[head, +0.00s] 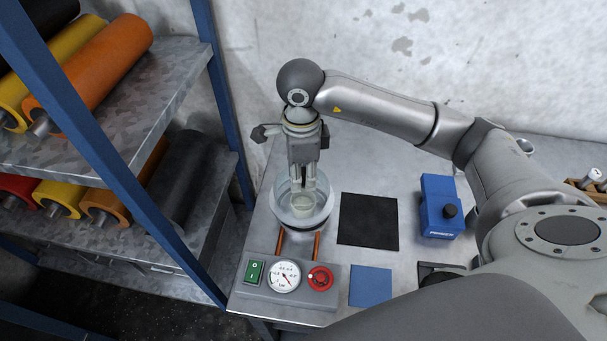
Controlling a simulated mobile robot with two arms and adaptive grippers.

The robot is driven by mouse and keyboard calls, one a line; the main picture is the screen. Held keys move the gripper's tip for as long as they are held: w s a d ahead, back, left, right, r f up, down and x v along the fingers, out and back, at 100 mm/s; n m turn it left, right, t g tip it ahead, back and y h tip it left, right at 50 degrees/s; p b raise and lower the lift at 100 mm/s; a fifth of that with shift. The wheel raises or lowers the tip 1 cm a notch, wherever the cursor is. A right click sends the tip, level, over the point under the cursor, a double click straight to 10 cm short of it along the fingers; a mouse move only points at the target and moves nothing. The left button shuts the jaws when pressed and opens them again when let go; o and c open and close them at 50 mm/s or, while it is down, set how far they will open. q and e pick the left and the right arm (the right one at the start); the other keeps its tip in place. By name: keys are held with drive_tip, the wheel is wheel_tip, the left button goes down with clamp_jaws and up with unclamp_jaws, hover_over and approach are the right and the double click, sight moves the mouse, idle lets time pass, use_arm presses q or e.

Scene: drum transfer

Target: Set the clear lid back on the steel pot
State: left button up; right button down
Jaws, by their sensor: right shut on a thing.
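The clear lid (284,203) shows in the head view as a see-through round shape at the left of the worktop. My right gripper (304,196) points down over it and is shut on it near its middle. The steel pot (298,237) is directly below, largely hidden by the lid and gripper. The lid overlaps the pot in this view, and I cannot tell whether the two touch. My left gripper is not in view.
Two copper pipes (317,246) run from the pot toward a control box with a gauge (285,276), green switch (254,272) and red knob (320,278). A black mat (368,221) and blue device (440,207) lie right. A roller rack (212,262) stands left.

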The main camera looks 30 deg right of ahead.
sight(303, 184)
drive_tip(key=shift+w+d+f, duration=0.25)
drive_tip(key=shift+w+f, duration=0.15)
drive_tip(key=shift+f, duration=0.1)
drive_tip(key=shift+w+d+f, duration=0.25)
drive_tip(key=shift+w+f, duration=0.1)
drive_tip(key=shift+f, duration=0.15)
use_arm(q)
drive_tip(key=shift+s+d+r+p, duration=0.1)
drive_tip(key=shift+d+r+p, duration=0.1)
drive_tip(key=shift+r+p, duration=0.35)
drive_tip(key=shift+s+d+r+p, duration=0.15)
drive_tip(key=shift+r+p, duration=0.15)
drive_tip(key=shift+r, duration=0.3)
use_arm(e)
drive_tip(key=f, duration=0.4)
drive_tip(key=shift+w+d, duration=0.2)
drive_tip(key=shift+w, duration=0.05)
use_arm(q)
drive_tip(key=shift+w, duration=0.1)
use_arm(e)
drive_tip(key=shift+f+b, duration=0.6)
drive_tip(key=shift+b, duration=0.2)
drive_tip(key=c, duration=1.1)
unclamp_jaws()
drive_tip(key=shift+c, duration=0.2)
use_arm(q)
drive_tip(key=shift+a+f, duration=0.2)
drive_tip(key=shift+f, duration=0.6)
